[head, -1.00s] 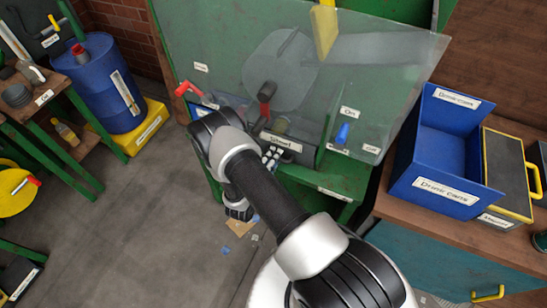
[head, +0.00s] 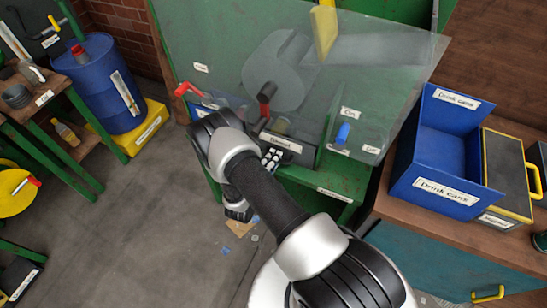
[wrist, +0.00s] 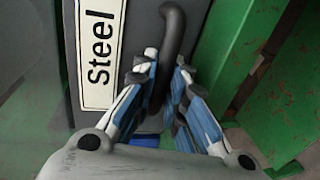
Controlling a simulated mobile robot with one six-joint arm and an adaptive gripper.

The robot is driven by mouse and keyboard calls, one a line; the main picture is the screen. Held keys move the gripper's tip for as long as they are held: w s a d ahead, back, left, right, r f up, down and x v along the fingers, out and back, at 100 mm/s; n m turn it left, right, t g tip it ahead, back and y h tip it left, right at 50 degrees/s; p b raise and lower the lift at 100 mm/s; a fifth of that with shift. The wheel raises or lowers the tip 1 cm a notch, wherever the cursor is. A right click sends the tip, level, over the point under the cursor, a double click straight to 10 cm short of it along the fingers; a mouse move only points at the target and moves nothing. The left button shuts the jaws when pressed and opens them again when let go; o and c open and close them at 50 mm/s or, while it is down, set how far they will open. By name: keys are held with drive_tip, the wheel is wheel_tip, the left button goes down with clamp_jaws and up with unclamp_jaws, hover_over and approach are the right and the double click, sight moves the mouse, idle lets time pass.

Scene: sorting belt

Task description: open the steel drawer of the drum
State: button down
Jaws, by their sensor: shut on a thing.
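The steel drawer (head: 310,128) is a dark grey box front below the clear panel, with a white label (head: 282,143) on it. In the wrist view the label reads "Steel" (wrist: 98,50) on the grey drawer front (wrist: 140,22). A dark curved handle (wrist: 173,28) stands out beside the label. My gripper (wrist: 164,72) has its fingers on both sides of the handle and is shut on it. In the head view my gripper (head: 271,158) is at the drawer front, partly hidden by my arm. How far the drawer is out cannot be told.
A clear panel (head: 385,70) covers the machine above the drawer. A red lever (head: 187,90), a dark red-tipped lever (head: 266,95) and a blue switch (head: 342,133) stand nearby. Green frame parts (wrist: 225,50) lie close beside my gripper. A blue bin (head: 430,187) stands right.

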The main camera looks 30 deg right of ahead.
drive_tip(key=f+v, duration=0.2)
drive_tip(key=v, duration=0.9)
drive_tip(key=a+f+v, duration=0.1)
drive_tip(key=f+v, duration=0.1)
drive_tip(key=v, duration=0.9)
drive_tip(key=shift+s+f+p, duration=0.3)
drive_tip(key=shift+p, duration=0.05)
drive_tip(key=c, duration=1.9)
unclamp_jaws()
drive_tip(key=v, duration=1.2)
